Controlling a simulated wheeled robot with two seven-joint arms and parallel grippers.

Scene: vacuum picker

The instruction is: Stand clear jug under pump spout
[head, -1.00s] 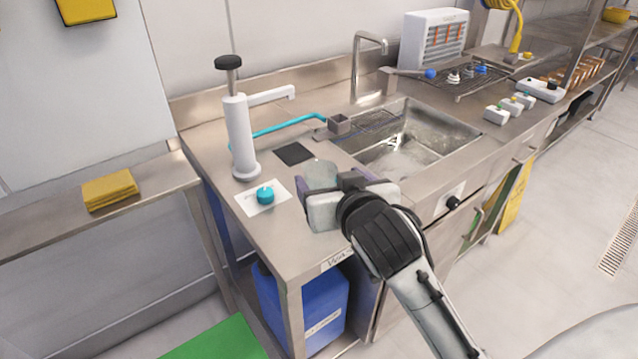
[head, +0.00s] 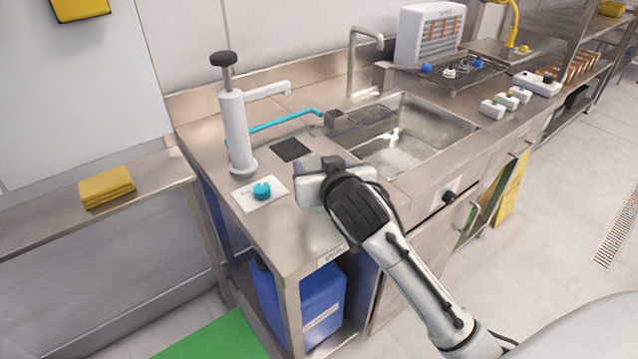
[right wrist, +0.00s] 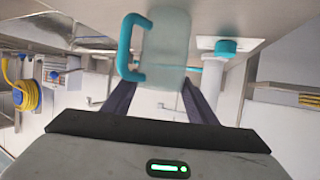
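The clear jug (right wrist: 167,45) with its teal handle (right wrist: 125,45) shows in the right wrist view, which looks upside down. It stands upright on the steel counter. In the head view my right gripper hides most of it. My right gripper (head: 318,176) is open, its fingers on either side of the jug at the tips; I cannot tell whether they touch it. The white pump (head: 237,135) with a black knob stands on the counter to the left, and its spout (head: 270,91) points right. My left gripper is not in view.
A dark square pad (head: 291,150) lies between pump and jug. A white card (head: 248,200) with a teal knob (head: 262,190) lies in front of the pump. A teal tube (head: 285,121) crosses behind. The sink (head: 415,140) lies to the right.

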